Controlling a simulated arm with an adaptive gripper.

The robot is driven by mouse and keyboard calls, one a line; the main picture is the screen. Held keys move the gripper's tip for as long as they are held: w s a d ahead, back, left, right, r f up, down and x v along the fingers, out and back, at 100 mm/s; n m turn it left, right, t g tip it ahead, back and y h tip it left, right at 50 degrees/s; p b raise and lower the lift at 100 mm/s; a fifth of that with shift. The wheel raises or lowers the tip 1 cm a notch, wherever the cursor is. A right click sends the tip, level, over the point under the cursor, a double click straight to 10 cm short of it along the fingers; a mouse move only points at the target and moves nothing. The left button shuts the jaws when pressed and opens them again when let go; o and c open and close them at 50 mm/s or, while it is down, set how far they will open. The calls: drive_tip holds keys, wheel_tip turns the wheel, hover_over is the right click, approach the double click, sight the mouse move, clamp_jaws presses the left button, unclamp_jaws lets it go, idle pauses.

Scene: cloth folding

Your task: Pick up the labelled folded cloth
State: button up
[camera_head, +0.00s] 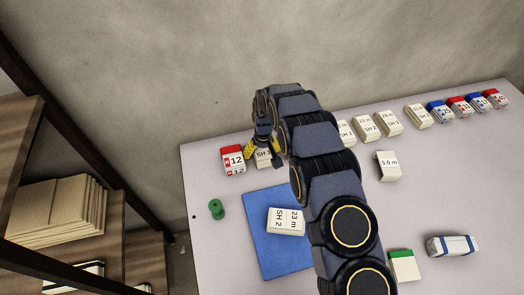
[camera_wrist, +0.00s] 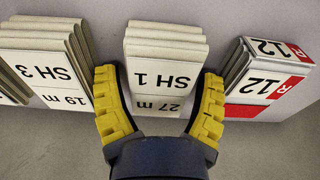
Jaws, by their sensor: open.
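A folded white cloth labelled "SH 1" and "27 m" (camera_wrist: 162,75) stands between the two yellow fingers of my gripper (camera_wrist: 160,98) in the wrist view. The fingers are open, one on each side of the cloth; I cannot tell whether they touch it. In the head view, this cloth (camera_head: 263,158) is partly hidden by my gripper (camera_head: 262,150) at the table's back left. Another folded cloth, labelled "SH 2" and "23 m" (camera_head: 286,221), lies on the blue mat (camera_head: 262,258).
A red-and-white "12" cloth (camera_wrist: 265,70) and a white "SH 3", "19 m" cloth (camera_wrist: 45,62) flank the gripper closely. Several more folded cloths line the back edge. A green spool-like object (camera_head: 217,209) stands left of the mat. A "5.0 m" cloth (camera_head: 387,165) lies at right.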

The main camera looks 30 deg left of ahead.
drive_tip(key=c, duration=0.8)
